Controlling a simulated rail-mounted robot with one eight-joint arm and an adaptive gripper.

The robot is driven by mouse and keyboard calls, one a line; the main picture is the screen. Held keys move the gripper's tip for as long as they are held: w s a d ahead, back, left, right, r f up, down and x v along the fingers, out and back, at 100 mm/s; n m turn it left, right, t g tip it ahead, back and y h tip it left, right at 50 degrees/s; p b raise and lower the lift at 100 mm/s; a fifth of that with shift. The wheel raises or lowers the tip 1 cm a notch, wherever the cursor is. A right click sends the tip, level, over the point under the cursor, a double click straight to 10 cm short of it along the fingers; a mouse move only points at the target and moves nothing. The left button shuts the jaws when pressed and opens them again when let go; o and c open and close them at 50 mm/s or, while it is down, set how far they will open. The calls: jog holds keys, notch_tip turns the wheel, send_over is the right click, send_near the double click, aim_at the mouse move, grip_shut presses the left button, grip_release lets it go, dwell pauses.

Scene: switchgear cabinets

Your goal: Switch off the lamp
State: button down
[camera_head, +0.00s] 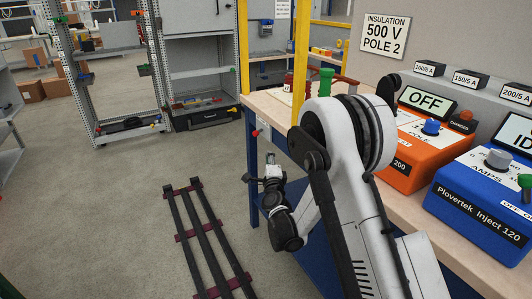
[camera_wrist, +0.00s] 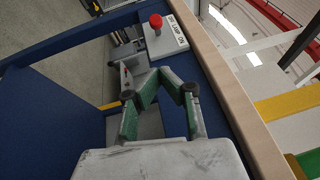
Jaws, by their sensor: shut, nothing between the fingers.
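A red round-headed control (camera_wrist: 156,22) stands out from a pale plate (camera_wrist: 221,26) on the blue side of the bench. The label (camera_wrist: 177,31) beside it includes the words "LAMP ON". In the head view the red control (camera_head: 256,133) shows small at the bench's left side, above my gripper. My gripper (camera_head: 272,165) is shut and empty, beside the blue bench frame. In the wrist view its green-sided fingers (camera_wrist: 157,76) are together, below the red control in the picture and apart from it. The lamp itself cannot be made out.
The wooden bench edge (camera_wrist: 228,95) runs close on the right in the wrist view. An orange tester (camera_head: 421,140) reading OFF and a blue injector (camera_head: 483,190) stand on the bench. A dark slatted rack (camera_head: 207,240) lies on the floor; floor left of it is clear.

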jog(key=b, duration=0.1)
send_near(258, 132)
jog(key=w+d+f, duration=0.1)
jog(key=w+d, duration=0.2)
jog(key=w, duration=0.1)
jog(key=shift+w+a+r+b, duration=0.15)
jog(key=shift+w+a+b, duration=0.2)
jog(key=shift+w+a, duration=0.4)
jog(key=shift+w+a+r+b, duration=0.15)
jog(key=shift+w+a+b, duration=0.15)
jog(key=shift+w+a, duration=0.4)
jog(key=shift+s+a+h, duration=0.1)
jog(key=shift+h, duration=0.2)
